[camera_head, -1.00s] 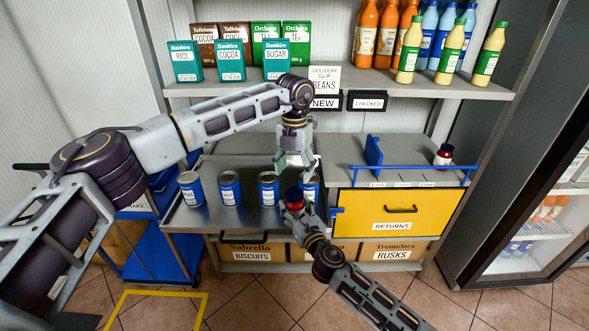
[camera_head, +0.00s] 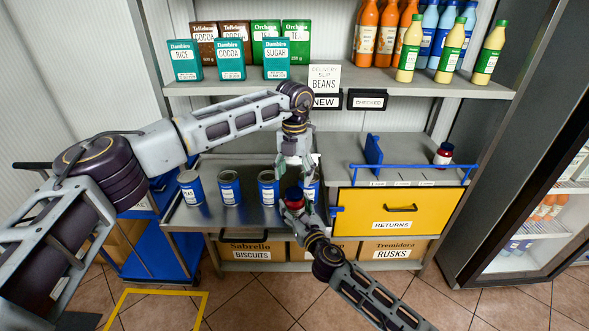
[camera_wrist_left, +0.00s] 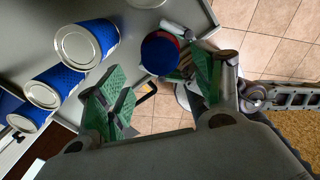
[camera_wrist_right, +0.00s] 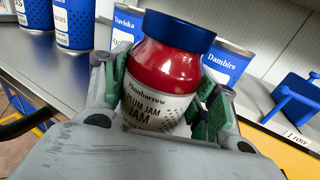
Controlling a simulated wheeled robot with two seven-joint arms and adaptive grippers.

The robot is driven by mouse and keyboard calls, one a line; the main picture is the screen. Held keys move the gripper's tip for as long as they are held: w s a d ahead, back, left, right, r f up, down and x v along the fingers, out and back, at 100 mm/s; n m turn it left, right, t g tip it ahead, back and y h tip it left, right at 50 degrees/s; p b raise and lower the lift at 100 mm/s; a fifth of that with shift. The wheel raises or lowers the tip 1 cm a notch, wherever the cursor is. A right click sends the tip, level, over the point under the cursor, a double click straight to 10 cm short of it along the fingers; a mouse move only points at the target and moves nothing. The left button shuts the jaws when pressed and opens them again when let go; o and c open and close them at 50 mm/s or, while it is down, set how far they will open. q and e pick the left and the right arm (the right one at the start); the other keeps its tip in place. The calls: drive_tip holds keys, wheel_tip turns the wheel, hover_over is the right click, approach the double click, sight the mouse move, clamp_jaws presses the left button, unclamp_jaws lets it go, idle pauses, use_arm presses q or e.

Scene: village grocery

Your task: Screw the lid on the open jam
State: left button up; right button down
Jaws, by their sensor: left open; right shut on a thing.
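A jam jar with red contents and a white plum jam label (camera_wrist_right: 160,105) stands nearly upright in my right gripper (camera_head: 293,203), which is shut around its body. A blue lid (camera_wrist_right: 180,30) sits on the jar's mouth; I cannot tell how tightly it is threaded. In the left wrist view the lid (camera_wrist_left: 160,52) shows from above, beyond the fingertips. My left gripper (camera_head: 296,172) is open just above the lid, pointing down. Its green-padded fingers stand apart with nothing between them (camera_wrist_left: 160,85).
Several blue cans (camera_head: 229,188) stand on the grey counter (camera_head: 250,215) left of and behind the jar. Another jar (camera_head: 443,155) stands on the right counter by a blue rail (camera_head: 405,169). A yellow returns bin front (camera_head: 370,215) is close on the right.

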sight(294, 192)
use_arm(q)
drive_tip(key=shift+f, duration=3.1)
drive_tip(key=c, duration=1.1)
drive_tip(key=shift+o, duration=0.2)
drive_tip(key=shift+m, duration=0.3)
drive_tip(key=m, duration=0.4)
drive_tip(key=o, duration=1.1)
